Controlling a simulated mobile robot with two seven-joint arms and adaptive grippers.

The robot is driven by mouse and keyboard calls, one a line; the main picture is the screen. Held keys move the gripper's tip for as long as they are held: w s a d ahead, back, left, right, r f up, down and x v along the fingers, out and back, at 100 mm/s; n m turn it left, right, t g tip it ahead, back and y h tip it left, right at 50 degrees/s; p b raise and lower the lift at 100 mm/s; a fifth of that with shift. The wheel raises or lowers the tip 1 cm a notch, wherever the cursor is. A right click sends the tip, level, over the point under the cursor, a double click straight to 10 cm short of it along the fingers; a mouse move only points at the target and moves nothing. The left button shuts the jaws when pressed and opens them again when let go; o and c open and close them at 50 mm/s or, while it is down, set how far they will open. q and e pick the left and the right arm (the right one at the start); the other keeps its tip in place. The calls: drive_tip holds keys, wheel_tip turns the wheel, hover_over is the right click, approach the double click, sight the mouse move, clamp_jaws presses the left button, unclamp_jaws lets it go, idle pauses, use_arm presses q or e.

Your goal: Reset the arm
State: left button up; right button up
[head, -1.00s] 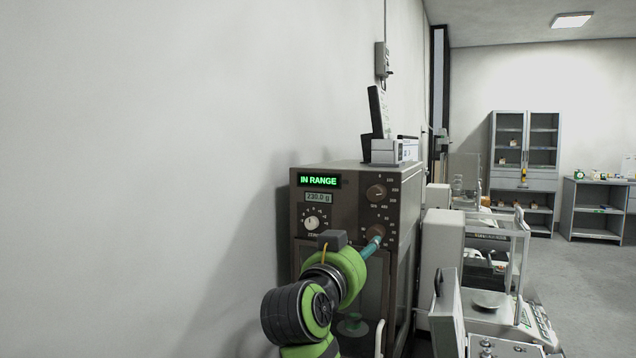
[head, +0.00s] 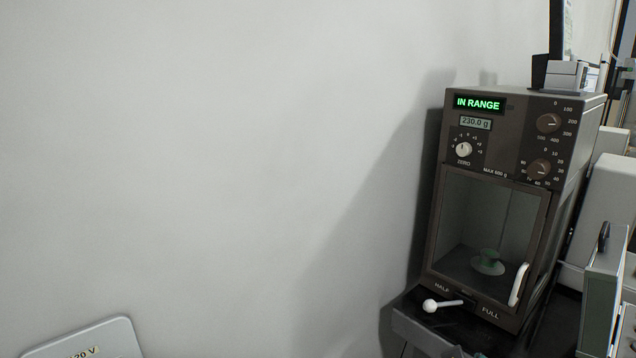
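No gripper and no arm shows in the head view now. The brown balance (head: 520,130) stands at the right against the wall. Its green display (head: 479,104) reads IN RANGE and the small readout (head: 475,123) below it reads 230.0 g. The glass door (head: 490,225) with its white handle (head: 519,284) looks shut. The white-knobbed lever (head: 431,305) lies at the front base, between the HALF and FULL labels.
A grey panel marked with a voltage (head: 95,340) shows at the lower left. A grey-green case (head: 602,285) with a dark handle stands right of the balance. A pale box (head: 566,76) sits on top of the balance. Bare wall fills the left.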

drive_tip(key=s+a+f+n+g+y, duration=0.3)
drive_tip(key=s+f, duration=0.5)
drive_tip(key=s, duration=0.4)
drive_tip(key=s+a+f+n+g+y, duration=0.35)
drive_tip(key=s+f, duration=0.45)
drive_tip(key=s, duration=0.4)
drive_tip(key=s+f+p, duration=0.2)
drive_tip(key=s+f, duration=0.1)
drive_tip(key=f, duration=2)
drive_tip(key=s+d+f+g+p, duration=0.1)
drive_tip(key=s+f, duration=0.4)
drive_tip(key=s, duration=0.2)
drive_tip(key=s+d+f+g+h, duration=0.1)
drive_tip(key=s+f, duration=0.4)
drive_tip(key=s, duration=0.3)
drive_tip(key=shift+s+d+f+p, duration=0.15)
drive_tip(key=shift+d+f+p, duration=0.05)
drive_tip(key=shift+f+p, duration=0.2)
